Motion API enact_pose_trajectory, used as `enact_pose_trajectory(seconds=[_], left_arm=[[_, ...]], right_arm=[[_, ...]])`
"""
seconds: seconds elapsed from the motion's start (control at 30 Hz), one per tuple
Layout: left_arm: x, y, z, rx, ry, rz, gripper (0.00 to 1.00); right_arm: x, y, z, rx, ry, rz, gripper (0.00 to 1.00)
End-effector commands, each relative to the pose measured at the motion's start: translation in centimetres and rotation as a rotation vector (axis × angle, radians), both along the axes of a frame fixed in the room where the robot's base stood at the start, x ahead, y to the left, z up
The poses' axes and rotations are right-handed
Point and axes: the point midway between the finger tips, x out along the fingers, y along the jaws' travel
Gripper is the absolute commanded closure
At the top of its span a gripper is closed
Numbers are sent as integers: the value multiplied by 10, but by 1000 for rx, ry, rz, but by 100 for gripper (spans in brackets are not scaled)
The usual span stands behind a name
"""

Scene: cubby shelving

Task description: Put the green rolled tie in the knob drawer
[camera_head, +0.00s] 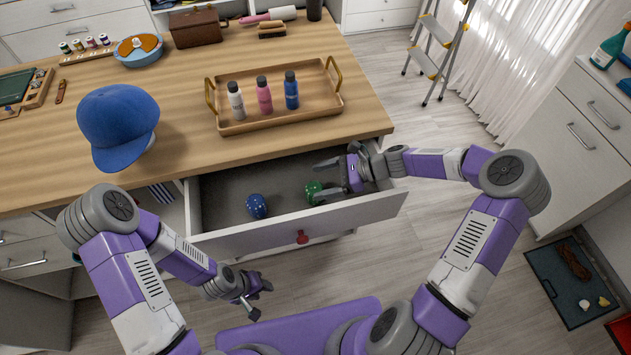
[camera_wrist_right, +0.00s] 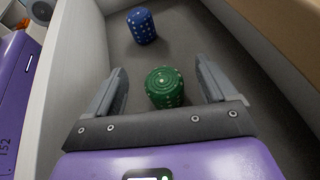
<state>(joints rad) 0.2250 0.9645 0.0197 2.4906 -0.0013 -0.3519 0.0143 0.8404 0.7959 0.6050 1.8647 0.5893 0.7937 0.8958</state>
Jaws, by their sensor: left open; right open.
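The green rolled tie (camera_head: 314,191) with light dots lies in the open knob drawer (camera_head: 222,243), toward its right side. It also shows in the right wrist view (camera_wrist_right: 164,88), standing on the drawer floor between my open fingers. My right gripper (camera_head: 330,178) is inside the drawer, open around the tie, with gaps on both sides. A blue dotted rolled tie (camera_head: 257,206) sits to the left in the same drawer; it also shows in the right wrist view (camera_wrist_right: 142,26). The drawer front has a red knob (camera_head: 302,237). My left gripper (camera_head: 251,296) is open and empty in front of the drawer.
A stepladder (camera_head: 436,50) stands at the back right. The drawer's middle floor is clear.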

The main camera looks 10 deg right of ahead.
Motion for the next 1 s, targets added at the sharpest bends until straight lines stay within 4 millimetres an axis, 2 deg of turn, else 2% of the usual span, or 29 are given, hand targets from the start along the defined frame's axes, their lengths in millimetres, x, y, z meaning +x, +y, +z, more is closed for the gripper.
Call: enact_pose_trajectory(seconds=[0.03, 0.2, 0.4, 0.6, 1.0], left_arm=[[0, 0, 7, 0, 0, 0, 59], [0, 0, 17, 0, 0, 0, 59], [0, 0, 23, 0, 0, 0, 59], [0, 0, 25, 0, 0, 0, 59], [0, 0, 25, 0, 0, 0, 59]], right_arm=[[-1, -13, 8, -3, -1, -5, 15], [-8, -48, 23, -2, -1, -4, 15], [-14, -76, 34, -1, -1, -1, 15], [-17, -87, 38, 0, -1, 1, 15], [-17, -87, 37, 1, -1, 1, 15]])
